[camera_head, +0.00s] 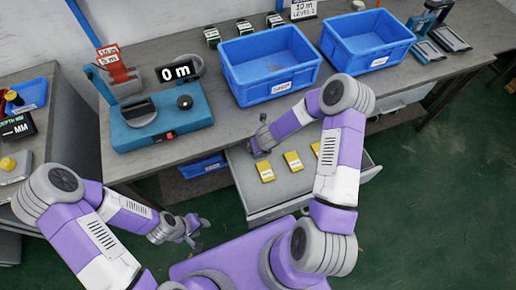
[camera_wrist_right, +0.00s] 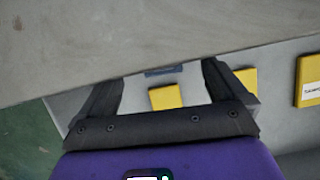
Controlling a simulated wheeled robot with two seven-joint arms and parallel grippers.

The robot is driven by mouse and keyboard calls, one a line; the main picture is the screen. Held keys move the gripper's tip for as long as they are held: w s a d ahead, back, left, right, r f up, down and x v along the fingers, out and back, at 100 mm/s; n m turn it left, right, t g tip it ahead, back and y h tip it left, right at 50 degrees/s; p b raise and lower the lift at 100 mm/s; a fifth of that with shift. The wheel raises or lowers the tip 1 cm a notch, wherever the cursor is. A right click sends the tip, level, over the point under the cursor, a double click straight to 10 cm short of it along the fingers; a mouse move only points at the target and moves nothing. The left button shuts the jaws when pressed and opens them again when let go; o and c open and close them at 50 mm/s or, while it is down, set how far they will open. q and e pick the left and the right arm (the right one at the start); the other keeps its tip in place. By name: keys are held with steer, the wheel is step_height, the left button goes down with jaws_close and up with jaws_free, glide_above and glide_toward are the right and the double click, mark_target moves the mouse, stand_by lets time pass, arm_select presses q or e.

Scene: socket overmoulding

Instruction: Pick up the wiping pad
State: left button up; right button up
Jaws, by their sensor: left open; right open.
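Several yellow labelled pads lie in a row in the open grey drawer (camera_head: 285,193); I cannot tell for certain which is the wiping pad. The leftmost yellow pad (camera_head: 265,171) is nearest my right gripper (camera_head: 260,149), which is at the drawer's back left, by the bench edge. In the right wrist view the right gripper (camera_wrist_right: 162,88) is open, and a yellow pad (camera_wrist_right: 166,97) shows between its fingers, apart from both. Another yellow pad (camera_wrist_right: 308,80) is at the right edge. My left gripper (camera_head: 192,229) is open and empty, low over the floor.
The bench edge (camera_wrist_right: 150,50) overhangs close to the right gripper. Two blue bins (camera_head: 270,65) and (camera_head: 367,40) and a blue measuring device (camera_head: 160,118) reading 0 m stand on the bench. A side table (camera_head: 20,165) is at the left. Green floor is clear at right.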

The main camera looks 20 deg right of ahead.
steer(key=b+x, duration=0.1)
steer(key=x, duration=0.6)
steer(key=shift+a+b, duration=0.1)
steer(key=shift+b, duration=0.25)
steer(key=shift+s, duration=0.1)
steer(key=c, duration=1.1)
